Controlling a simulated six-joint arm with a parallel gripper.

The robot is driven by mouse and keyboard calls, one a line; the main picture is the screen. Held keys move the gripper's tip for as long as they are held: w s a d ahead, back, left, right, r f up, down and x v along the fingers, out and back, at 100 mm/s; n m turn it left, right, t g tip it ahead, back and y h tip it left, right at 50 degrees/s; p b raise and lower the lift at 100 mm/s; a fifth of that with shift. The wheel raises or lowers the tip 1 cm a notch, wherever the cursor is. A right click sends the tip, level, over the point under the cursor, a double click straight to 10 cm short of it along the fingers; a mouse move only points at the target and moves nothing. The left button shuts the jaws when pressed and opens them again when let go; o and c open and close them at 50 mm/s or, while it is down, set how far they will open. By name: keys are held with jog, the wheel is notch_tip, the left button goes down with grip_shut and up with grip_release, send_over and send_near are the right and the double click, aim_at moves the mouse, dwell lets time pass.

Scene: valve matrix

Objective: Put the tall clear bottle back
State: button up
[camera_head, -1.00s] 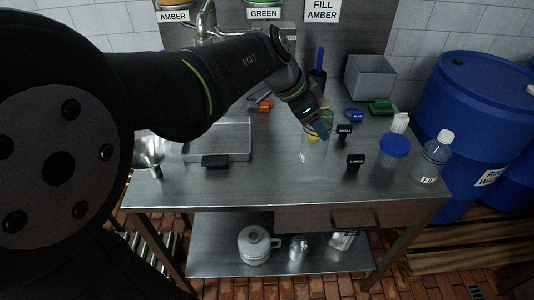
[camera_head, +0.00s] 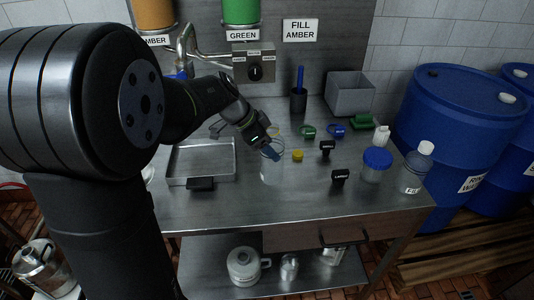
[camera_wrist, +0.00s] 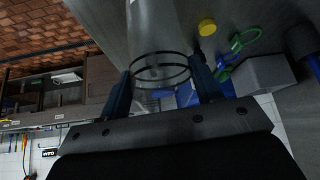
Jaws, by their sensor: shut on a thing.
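The tall clear bottle (camera_head: 271,173) stands roughly upright at my gripper (camera_head: 271,152), over the middle of the steel bench, right of the metal tray. It is hard to see against the steel. In the wrist view, my gripper (camera_wrist: 163,88) has its two blue fingers on either side of the clear bottle (camera_wrist: 155,35), at dark rings around it. My gripper is shut on the bottle. Whether the bottle's base touches the bench I cannot tell.
The metal tray (camera_head: 205,160) lies to the left. A yellow cap (camera_head: 298,156) and black label stands (camera_head: 340,177) are close on the right. The front middle bench is clear.

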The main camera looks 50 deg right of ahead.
jog(key=shift+f, duration=1.65)
jog(key=shift+f, duration=0.2)
jog(key=o, duration=1.4)
jog(key=shift+r, duration=0.1)
jog(key=shift+r, duration=0.25)
jog(key=v, duration=1.1)
jog(key=shift+w+a+r, duration=0.2)
jog(key=shift+a+r, duration=0.05)
jog(key=shift+r, duration=0.05)
